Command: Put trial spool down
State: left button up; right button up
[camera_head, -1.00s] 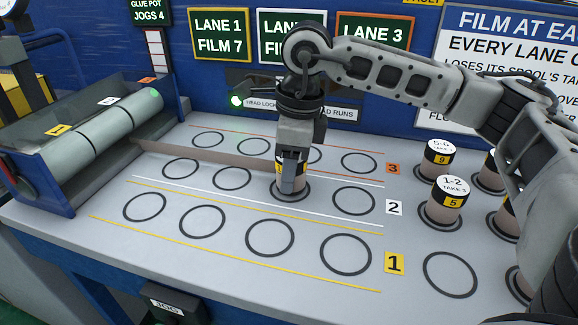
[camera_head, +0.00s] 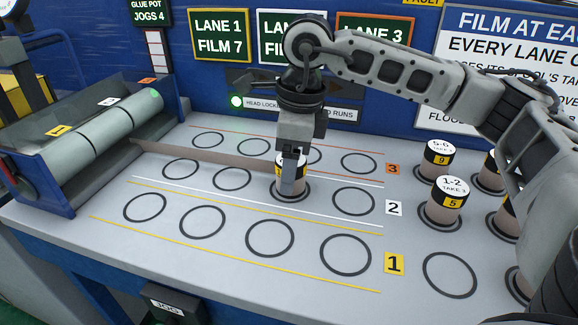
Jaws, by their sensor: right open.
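The trial spool (camera_head: 291,188), a short roll with a dark band and a yellow label, stands upright inside a ring in lane 2, third from the left. My right gripper (camera_head: 293,178) points down over it, with its fingers open beside the spool's upper part. The near finger hides part of the spool, so I cannot tell whether the finger touches it. My left gripper is not in view.
Empty rings fill lane 1 (camera_head: 269,238). A ring to the right in lane 2 (camera_head: 354,201) is empty. Several labelled spools (camera_head: 447,203) stand at right. The roller unit (camera_head: 105,133) is at left, with a film strip (camera_head: 205,158) stretching from it.

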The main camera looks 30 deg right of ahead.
notch_tip(320, 180, up, 11)
jog(key=d, duration=0.1)
jog(key=shift+s+f+p, duration=0.15)
jog(key=shift+s+p, duration=0.2)
jog(key=shift+s, duration=0.05)
